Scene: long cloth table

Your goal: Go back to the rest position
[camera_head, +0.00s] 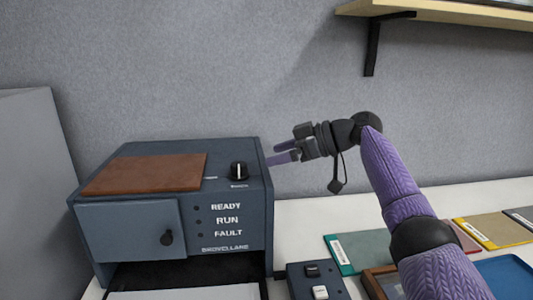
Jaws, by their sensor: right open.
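My right gripper (281,154) is open and empty. It points left from the end of my purple-sleeved right arm, close to the upper right edge of a blue-grey machine (258,217). I cannot tell whether its fingertips touch the machine. The black knob (238,170) on the machine's top stands just left of the fingertips. My left gripper is not in view.
The machine has a brown pad (148,173) on top, a shut door (125,231) and an open dark space below. A switch box (318,281), coloured folders (494,230) and a blue tray (506,277) lie to the right. A wall shelf (450,12) hangs above.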

